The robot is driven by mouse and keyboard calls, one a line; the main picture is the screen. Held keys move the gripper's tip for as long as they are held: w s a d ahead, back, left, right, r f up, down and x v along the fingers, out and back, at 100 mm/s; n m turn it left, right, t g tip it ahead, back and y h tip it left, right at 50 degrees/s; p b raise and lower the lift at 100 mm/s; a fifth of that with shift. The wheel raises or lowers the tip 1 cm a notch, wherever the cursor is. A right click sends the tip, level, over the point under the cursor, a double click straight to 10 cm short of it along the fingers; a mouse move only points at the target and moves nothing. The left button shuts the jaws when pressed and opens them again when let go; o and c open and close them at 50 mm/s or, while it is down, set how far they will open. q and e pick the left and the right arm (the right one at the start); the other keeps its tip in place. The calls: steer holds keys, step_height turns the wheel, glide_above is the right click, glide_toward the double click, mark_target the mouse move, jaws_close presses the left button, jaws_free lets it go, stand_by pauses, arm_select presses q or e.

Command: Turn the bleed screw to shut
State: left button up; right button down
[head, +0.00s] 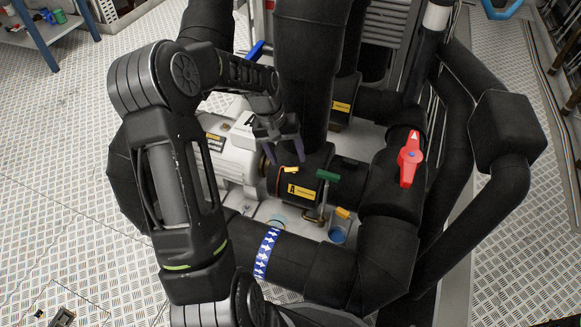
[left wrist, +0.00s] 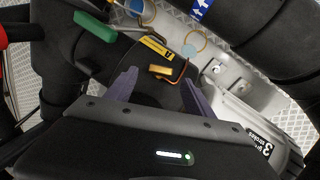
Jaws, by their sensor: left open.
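A small yellow bar-shaped head, which looks like the bleed screw (head: 290,170), sits on top of the black pump casing marked A (head: 285,187). It also shows in the left wrist view (left wrist: 160,72), with a thin orange line curving beside it. My left gripper (head: 284,156) is open and points down just above it. In the left wrist view the fingertips (left wrist: 159,80) lie on either side of the yellow head, with space on both sides. I cannot tell whether they reach down to its height. My right gripper is not in view.
A green T-handle (head: 327,176) stands close to the right of the yellow head. A red valve handle (head: 410,158) is farther right. Another yellow part (head: 343,212) is near a blue cup (head: 337,235). Thick black pipes surround the casing; the pale pump motor (head: 232,160) is left.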

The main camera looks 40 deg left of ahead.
mark_target(292, 170)
arm_select(q)
steer(key=b+x, duration=0.1)
steer(key=x, duration=0.3)
steer(key=shift+f+b, duration=0.3)
steer(key=shift+f, duration=0.05)
steer(key=shift+c, duration=0.3)
